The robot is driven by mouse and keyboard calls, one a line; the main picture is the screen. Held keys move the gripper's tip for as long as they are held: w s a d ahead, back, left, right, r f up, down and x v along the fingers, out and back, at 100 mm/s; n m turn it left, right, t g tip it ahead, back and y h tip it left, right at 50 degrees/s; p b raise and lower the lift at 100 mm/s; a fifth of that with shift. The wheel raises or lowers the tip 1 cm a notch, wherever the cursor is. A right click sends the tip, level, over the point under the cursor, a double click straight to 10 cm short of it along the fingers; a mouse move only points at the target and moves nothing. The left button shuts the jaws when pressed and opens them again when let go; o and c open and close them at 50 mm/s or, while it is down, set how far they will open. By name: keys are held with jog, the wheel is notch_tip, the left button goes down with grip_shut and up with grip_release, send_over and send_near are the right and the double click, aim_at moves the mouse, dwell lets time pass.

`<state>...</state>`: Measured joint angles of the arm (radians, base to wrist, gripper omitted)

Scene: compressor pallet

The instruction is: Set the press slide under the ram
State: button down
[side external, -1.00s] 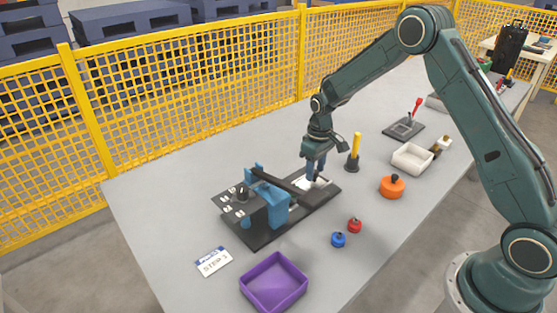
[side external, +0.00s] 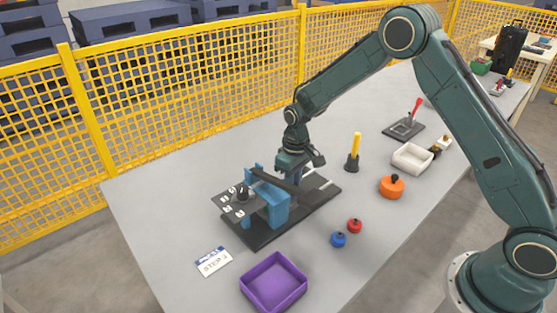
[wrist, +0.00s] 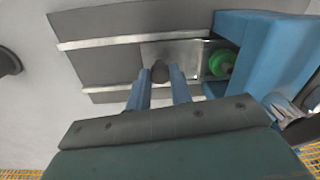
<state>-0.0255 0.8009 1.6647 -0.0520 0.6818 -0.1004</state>
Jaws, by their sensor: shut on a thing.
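The press (side external: 277,207) is a blue frame with a dark lever arm, standing on a black base at the middle of the table. The press slide (wrist: 183,52) is a pale metal plate lying between two light rails (wrist: 105,40) in the wrist view. A green round piece (wrist: 220,62) sits at its right end, close beside the blue frame. My gripper (wrist: 160,76) is shut on the slide's dark knob (wrist: 159,70). In the side view my gripper (side external: 294,178) is low behind the lever arm, which hides the slide and fingertips. The ram's tip is not clearly visible.
A purple tray (side external: 299,274), a blue knob piece (side external: 338,240) and a red one (side external: 354,226) lie in front of the press. An orange piece (side external: 392,187), white bin (side external: 425,158) and yellow post (side external: 355,147) stand to the right. Table behind the press is clear.

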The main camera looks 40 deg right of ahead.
jog(key=shift+a, duration=0.85)
jog(key=c, duration=1.3)
grip_release()
jog(key=shift+o, duration=0.2)
jog(key=shift+d, duration=0.1)
jog(key=shift+r, duration=0.1)
jog(key=shift+r, duration=0.4)
notch_tip(320, 180, up, 13)
jog(key=shift+d, duration=0.25)
